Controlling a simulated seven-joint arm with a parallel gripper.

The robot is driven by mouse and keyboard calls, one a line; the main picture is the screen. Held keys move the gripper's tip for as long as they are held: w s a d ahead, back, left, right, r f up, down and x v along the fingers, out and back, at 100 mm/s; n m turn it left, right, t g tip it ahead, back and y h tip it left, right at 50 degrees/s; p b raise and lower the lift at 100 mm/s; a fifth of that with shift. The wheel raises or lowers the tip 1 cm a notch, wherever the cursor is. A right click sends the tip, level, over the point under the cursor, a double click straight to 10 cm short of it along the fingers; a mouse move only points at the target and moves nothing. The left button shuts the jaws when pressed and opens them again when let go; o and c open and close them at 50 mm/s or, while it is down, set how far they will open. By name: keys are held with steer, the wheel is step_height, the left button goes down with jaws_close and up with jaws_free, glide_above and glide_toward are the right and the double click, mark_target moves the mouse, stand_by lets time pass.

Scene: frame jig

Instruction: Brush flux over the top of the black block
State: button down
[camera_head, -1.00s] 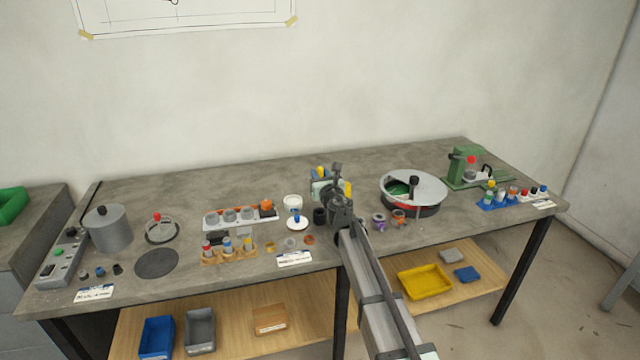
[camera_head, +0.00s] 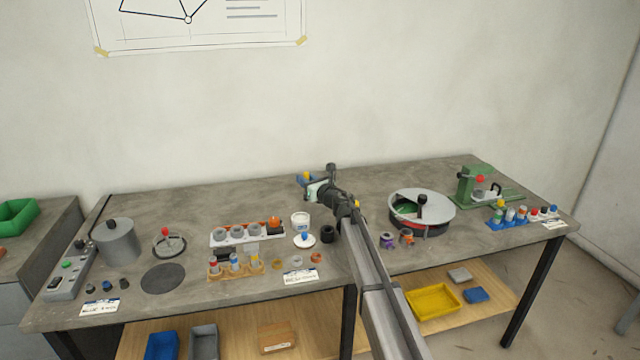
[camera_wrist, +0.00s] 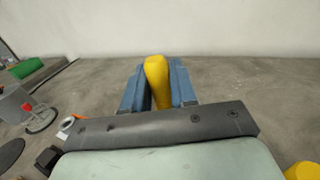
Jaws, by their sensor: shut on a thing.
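My gripper (camera_head: 308,181) is over the back middle of the bench. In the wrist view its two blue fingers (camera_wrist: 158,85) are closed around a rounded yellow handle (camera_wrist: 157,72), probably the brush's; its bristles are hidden. A dark block (camera_wrist: 47,160) shows partly at the lower left of the wrist view, apart from the fingers; I cannot tell for sure that it is the black block. An open white pot (camera_head: 300,220), possibly the flux, stands below the gripper in the head view. Its likely lid (camera_head: 304,240), white with a blue knob, lies in front.
A short black cylinder (camera_head: 327,234) stands right of the pot. A white tray of rings (camera_head: 218,241) and a wooden rack (camera_head: 247,268) are to the left. A round silver-topped machine (camera_head: 436,205) stands to the right. The back left of the bench is clear.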

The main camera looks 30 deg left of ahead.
steer(key=shift+s+a+f+n+g+y, duration=0.15)
steer(key=shift+s+f+n+g, duration=0.25)
steer(key=shift+f, duration=0.45)
steer(key=shift+s+a+f+n+g+y, duration=0.15)
steer(key=shift+s+f+n+g, duration=0.1)
steer(key=shift+s+f+g, duration=0.4)
steer(key=shift+s+a+f+n+g+y, duration=0.15)
steer(key=shift+s+f+n, duration=0.2)
steer(key=shift+f, duration=0.65)
steer(key=shift+f, duration=0.5)
steer(key=shift+f, duration=0.75)
steer(key=shift+f, duration=0.65)
steer(key=shift+f, duration=0.4)
steer(key=shift+r, duration=0.15)
step_height(320, 180, up, 6)
steer(key=shift+r, duration=0.15)
stand_by(0.4)
